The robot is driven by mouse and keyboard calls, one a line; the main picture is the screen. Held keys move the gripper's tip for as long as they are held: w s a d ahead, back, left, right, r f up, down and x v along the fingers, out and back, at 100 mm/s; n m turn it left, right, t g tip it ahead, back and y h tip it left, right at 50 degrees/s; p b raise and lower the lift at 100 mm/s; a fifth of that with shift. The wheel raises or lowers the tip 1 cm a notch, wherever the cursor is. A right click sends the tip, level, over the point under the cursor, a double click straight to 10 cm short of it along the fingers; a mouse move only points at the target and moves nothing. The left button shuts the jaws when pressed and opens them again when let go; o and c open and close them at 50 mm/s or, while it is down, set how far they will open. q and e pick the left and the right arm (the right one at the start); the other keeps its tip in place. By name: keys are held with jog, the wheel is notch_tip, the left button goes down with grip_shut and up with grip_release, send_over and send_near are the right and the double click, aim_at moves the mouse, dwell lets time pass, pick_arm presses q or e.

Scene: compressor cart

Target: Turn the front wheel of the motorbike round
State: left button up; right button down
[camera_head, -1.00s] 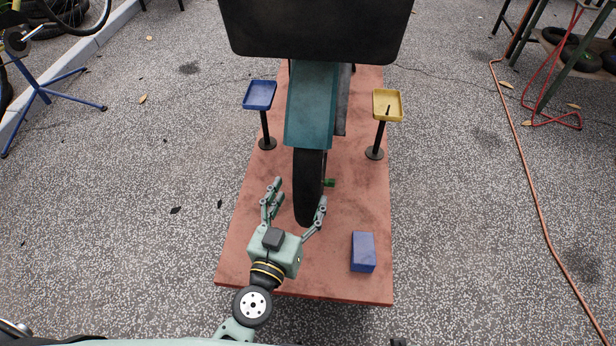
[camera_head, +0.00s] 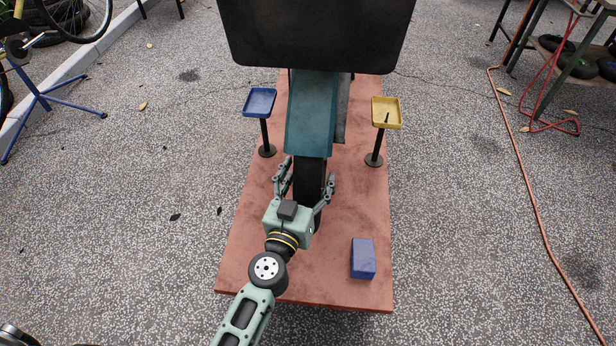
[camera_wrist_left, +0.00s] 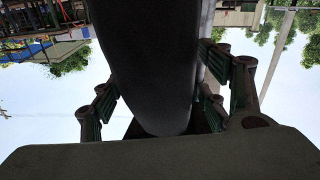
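The motorbike's dark front wheel (camera_head: 308,178) points toward me under the teal front fender (camera_head: 311,112). My left gripper (camera_head: 309,170) is open around the wheel, one finger on each side of the tyre. In the left wrist view the black tyre (camera_wrist_left: 155,70) fills the middle, between the fingers of my left gripper (camera_wrist_left: 158,88). The left finger looks slightly apart from the tyre; the right one is close, and I cannot tell if it touches. The palm hides the tyre's lower front. My right gripper is not in view.
The bike stands on a red platform (camera_head: 262,235). A blue tray (camera_head: 260,101) and a yellow tray (camera_head: 386,112) on posts flank the wheel. A blue block (camera_head: 363,258) lies at the platform's front right. An orange hose (camera_head: 528,180) runs along the ground at right.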

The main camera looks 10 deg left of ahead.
pick_arm(q)
jog(key=c, duration=1.6)
jog(key=shift+f, duration=0.1)
